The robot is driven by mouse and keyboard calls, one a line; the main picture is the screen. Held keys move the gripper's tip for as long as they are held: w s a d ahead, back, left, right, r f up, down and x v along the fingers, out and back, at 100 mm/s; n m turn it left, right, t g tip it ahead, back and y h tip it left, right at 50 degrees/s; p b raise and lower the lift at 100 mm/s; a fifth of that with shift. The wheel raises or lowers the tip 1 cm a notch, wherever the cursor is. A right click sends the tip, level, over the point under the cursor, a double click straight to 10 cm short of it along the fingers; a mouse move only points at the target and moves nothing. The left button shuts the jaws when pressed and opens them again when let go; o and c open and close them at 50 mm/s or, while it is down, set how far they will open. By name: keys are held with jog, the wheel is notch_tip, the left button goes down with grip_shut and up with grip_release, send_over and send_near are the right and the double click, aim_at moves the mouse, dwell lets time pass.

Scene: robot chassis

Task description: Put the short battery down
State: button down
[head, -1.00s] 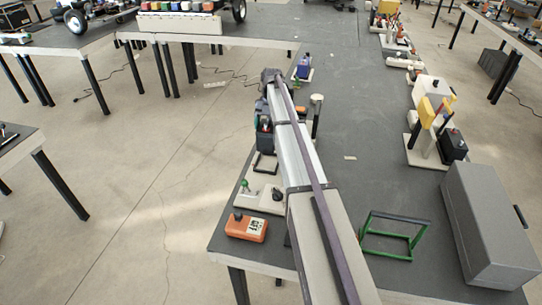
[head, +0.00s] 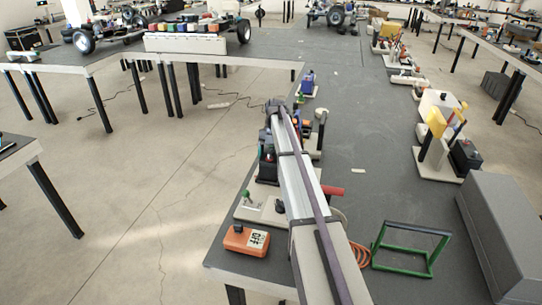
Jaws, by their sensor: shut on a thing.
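My arm reaches from the bottom edge across the dark bench top (head: 390,150). Its far end is a dark joint by the bench's left side. No gripper fingers can be made out; they are hidden or too small to tell. I cannot make out the short battery in a grip. Several small coloured blocks sit in a row on a pale rack (head: 186,43) on the far left table; I cannot tell whether any is a battery.
Left of the arm is an orange meter (head: 246,240). Right of it are a red cylinder (head: 333,191), an orange coil (head: 361,254), a green frame (head: 410,249) and a grey case (head: 503,235). A yellow-topped device (head: 436,123) stands behind. The bench middle is mostly clear.

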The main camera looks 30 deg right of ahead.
jog(key=shift+f, duration=0.15)
jog(key=shift+c, duration=0.2)
grip_release()
jog(key=shift+r, duration=0.2)
